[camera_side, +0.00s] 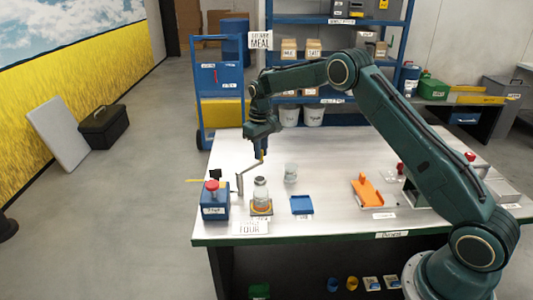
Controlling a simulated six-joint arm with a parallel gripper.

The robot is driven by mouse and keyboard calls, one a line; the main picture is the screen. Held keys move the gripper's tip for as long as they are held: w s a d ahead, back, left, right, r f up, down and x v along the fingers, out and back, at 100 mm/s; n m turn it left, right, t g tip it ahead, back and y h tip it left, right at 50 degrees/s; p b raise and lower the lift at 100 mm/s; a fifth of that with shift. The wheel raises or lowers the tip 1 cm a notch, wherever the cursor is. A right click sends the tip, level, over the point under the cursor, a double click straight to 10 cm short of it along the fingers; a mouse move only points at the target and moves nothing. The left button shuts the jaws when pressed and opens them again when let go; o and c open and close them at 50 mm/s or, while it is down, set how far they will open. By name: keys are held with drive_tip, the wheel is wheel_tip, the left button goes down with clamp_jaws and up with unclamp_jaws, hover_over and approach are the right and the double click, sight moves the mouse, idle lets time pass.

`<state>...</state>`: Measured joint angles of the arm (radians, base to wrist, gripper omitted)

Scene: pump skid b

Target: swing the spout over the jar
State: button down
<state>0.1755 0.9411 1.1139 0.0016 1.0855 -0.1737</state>
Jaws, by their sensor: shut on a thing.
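The spout (248,168) is a thin grey bent tube, standing at the left part of the bench behind the blue box with the red button. My gripper (262,150) points down and is shut on the spout at its upper right end; the fingers are small and partly hidden. A clear jar (261,192) with a pale lower part stands upright on a yellow-orange base, in front of and below the gripper. The tube's lower end shows just left of the jar. I cannot tell how the outlet lines up with the jar's mouth.
The blue box (214,204) with a red knob stands left of the jar. A clear cup (291,173) stands behind right, a blue tray (302,205) to the right, and an orange fixture (367,191) farther right. The bench (335,217) is bare between the tray and fixture.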

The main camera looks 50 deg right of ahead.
drive_tip(key=shift+s+a, duration=0.25)
drive_tip(key=shift+s, duration=0.4)
drive_tip(key=shift+s+a, duration=0.3)
drive_tip(key=shift+s, duration=0.35)
drive_tip(key=shift+s+a, duration=0.25)
drive_tip(key=shift+s, duration=0.4)
drive_tip(key=shift+a, duration=0.1)
drive_tip(key=s+a, duration=0.3)
drive_tip(key=shift+s+r, duration=0.1)
drive_tip(key=shift+s, duration=0.15)
idle(0.5)
